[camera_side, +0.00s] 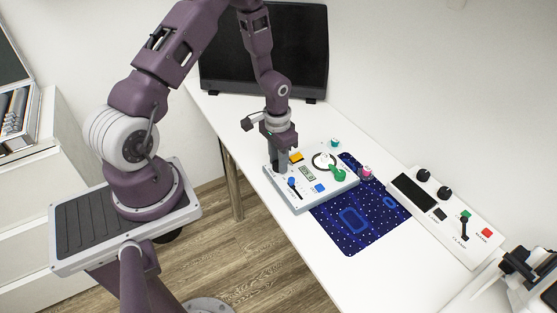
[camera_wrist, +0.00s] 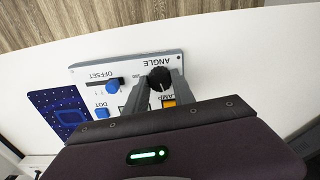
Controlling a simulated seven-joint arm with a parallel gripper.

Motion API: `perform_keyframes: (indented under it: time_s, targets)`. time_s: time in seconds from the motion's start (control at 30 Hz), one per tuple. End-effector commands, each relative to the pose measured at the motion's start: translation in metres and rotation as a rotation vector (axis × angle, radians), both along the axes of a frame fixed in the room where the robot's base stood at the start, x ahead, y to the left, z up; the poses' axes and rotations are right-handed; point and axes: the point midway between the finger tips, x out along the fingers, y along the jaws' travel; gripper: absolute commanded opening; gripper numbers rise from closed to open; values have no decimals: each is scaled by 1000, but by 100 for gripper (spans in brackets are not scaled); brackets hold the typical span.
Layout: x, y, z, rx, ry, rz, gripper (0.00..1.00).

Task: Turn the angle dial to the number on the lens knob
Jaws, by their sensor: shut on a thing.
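The angle dial (camera_wrist: 159,79) is a black round knob beside the printed word ANGLE on a light grey control panel (camera_wrist: 90,73). My gripper (camera_wrist: 159,70) has one finger on each side of the dial and is shut on it. In the side view, my gripper (camera_side: 278,164) points down at the panel's far left corner and hides the dial. The number that the dial points to cannot be read. No knob is legibly labelled as the lens knob, and I can read no number on one.
A clamp box (camera_side: 445,215) stands right.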

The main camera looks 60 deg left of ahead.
Motion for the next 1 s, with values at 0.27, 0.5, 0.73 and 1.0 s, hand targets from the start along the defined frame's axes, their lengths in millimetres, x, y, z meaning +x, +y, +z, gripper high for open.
perform_keyframes:
  time_s: [0.27,0.5,0.73,1.0]
  targets:
    - [0,0,0,0,0,-8,0]
    - [0,0,0,1,0,-7,44]
    - [0,0,0,0,0,-6,52]
    - [0,2,27,2,-5,-5,52]
